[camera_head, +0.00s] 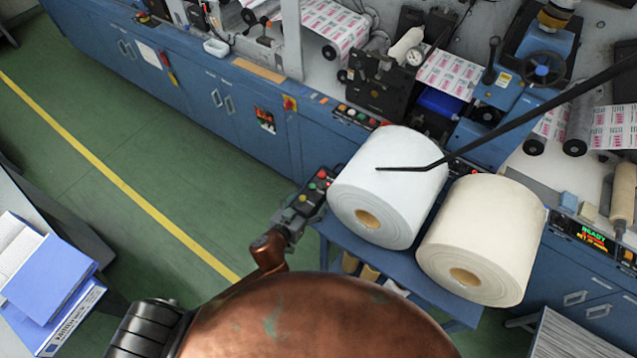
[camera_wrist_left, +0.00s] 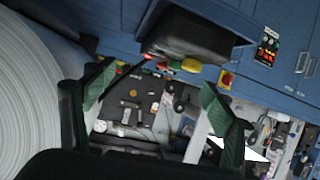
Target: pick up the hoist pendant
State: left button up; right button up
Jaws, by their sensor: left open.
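The hoist pendant (camera_head: 319,186), a dark box with red, green and yellow buttons, is beside the white roll in the head view. It also shows as a dark block (camera_wrist_left: 197,38) at the top of the left wrist view, its coloured buttons along the lower edge. My left gripper (camera_head: 291,216) is just below and left of the pendant in the head view, partly overlapping it. In the wrist view its fingers (camera_wrist_left: 158,98) are apart, with the pendant above the gap. I cannot tell whether they touch it. My right gripper is not in view.
A white roll (camera_head: 390,170) and a cream roll (camera_head: 490,235) sit on a blue stand close right of the pendant. A thin black bar (camera_head: 520,112) crosses above the white roll. The blue machine (camera_head: 200,95) lies behind. Green floor (camera_head: 120,150) is clear at left.

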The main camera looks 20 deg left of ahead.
aim_at(320, 184)
pick_arm(q)
jog(key=x, duration=0.4)
jog(key=shift+w+a, duration=0.2)
jog(key=shift+w, duration=0.1)
jog(key=x, duration=0.3)
jog(key=shift+w+a+f, duration=0.1)
jog(key=shift+c, duration=1.4)
jog(key=c, duration=1.6)
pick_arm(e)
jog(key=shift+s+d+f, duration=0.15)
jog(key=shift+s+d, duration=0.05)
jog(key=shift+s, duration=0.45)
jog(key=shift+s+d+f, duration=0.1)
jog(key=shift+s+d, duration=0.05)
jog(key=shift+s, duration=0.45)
